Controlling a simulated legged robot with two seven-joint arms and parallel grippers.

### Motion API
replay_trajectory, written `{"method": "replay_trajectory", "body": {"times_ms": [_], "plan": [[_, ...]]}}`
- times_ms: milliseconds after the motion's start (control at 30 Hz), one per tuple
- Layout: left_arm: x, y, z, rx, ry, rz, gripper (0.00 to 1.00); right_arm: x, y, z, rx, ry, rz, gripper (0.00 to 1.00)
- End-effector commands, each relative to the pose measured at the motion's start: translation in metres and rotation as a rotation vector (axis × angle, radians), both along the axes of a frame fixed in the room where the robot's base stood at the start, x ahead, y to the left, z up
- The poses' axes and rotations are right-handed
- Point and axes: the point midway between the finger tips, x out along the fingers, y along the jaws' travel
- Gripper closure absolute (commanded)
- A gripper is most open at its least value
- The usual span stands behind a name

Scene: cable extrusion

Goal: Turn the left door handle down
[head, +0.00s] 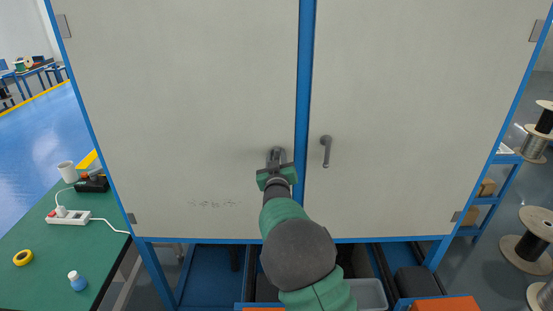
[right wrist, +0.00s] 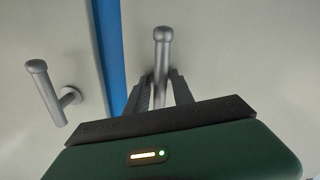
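The left door handle (head: 275,154) is a grey lever on the left white door, close to the blue centre post. In the right wrist view the handle (right wrist: 162,52) stands upright between the two dark fingers. My right gripper (right wrist: 161,82) has its fingers on both sides of the handle, close against it, and looks shut on it. In the head view my right gripper (head: 276,167) covers the lower part of the handle. The handle hangs about vertical. My left gripper is in neither view.
The right door handle (head: 326,150) hangs down on the right door, just across the blue centre post (head: 304,90). A green table (head: 50,250) with a power strip (head: 68,217) stands at the left. Cable spools (head: 530,245) stand at the right.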

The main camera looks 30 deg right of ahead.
Motion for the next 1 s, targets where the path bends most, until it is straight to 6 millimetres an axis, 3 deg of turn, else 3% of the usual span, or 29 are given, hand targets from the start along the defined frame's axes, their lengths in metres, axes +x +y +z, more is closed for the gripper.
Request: {"method": "replay_trajectory", "body": {"times_ms": [333,467,800,1000], "plan": [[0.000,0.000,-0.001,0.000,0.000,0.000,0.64,-0.001,0.001,0.000,0.003,-0.002,0.000,0.64],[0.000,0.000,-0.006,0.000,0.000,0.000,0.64,-0.014,0.010,-0.001,0.005,-0.003,0.001,0.64],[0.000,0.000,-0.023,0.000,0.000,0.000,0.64,-0.096,0.060,-0.003,0.006,-0.003,0.003,0.64],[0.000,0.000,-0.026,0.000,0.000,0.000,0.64,-0.131,0.082,-0.002,0.004,-0.001,0.002,0.64]]}}
